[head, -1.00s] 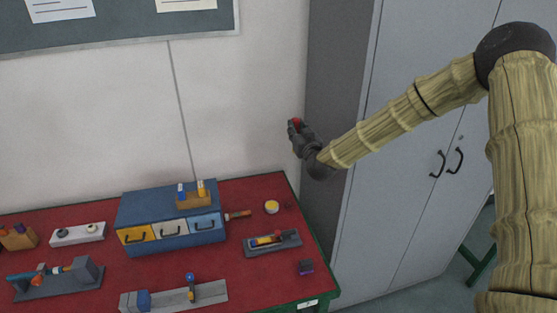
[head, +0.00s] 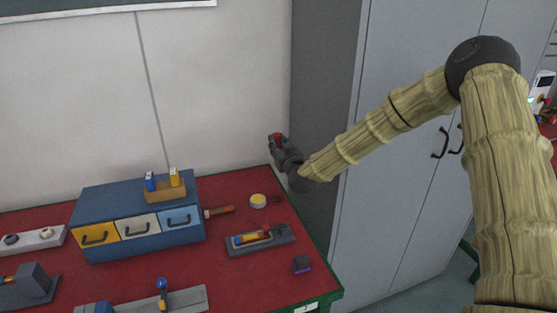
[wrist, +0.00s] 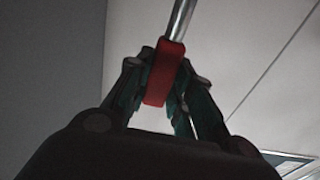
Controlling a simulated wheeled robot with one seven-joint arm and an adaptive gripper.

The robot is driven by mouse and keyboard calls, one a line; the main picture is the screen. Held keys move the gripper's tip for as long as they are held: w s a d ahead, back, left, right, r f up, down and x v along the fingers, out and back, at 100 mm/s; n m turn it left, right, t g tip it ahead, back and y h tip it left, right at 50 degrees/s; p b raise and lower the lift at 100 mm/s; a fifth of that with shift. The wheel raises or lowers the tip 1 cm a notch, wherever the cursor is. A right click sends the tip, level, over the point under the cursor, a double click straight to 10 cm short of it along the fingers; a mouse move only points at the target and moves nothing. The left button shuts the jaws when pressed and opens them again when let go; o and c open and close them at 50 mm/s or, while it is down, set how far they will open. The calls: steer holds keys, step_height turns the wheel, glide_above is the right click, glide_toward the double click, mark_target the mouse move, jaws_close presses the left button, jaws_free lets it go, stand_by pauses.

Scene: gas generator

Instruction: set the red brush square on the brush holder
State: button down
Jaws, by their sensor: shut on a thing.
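My gripper (head: 278,143) is shut on the red brush (head: 276,138), high above the back right of the red table, in front of the wall beside the grey cupboard. In the wrist view the red part of the brush (wrist: 164,72) sits between the two fingers, with a metal rod (wrist: 181,20) running up out of the picture. A wooden block (head: 166,194) with a blue and a yellow upright piece stands on the blue drawer unit; it may be the brush holder, but I cannot tell for certain. The gripper is apart from it, up and to the right.
The blue drawer unit (head: 99,207) stands on the table. To its right are a brown-handled tool (head: 219,211), a yellow disc (head: 258,201), a grey tray (head: 284,236) with coloured parts and a small dark purple block (head: 302,265). The tall grey cupboard (head: 395,170) stands right of the table.

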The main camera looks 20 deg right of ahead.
steer(key=shift+a+f+b, duration=0.1)
steer(key=shift+f+b, duration=0.35)
steer(key=shift+f, duration=0.35)
steer(key=shift+s, duration=0.1)
steer(key=shift+f+b, duration=1.95)
steer(key=shift+f, duration=0.95)
steer(key=shift+f+b, duration=2.55)
steer(key=shift+f, duration=1.1)
steer(key=c, duration=1.2)
jaws_free()
steer(key=shift+o, duration=0.2)
steer(key=shift+s, duration=0.1)
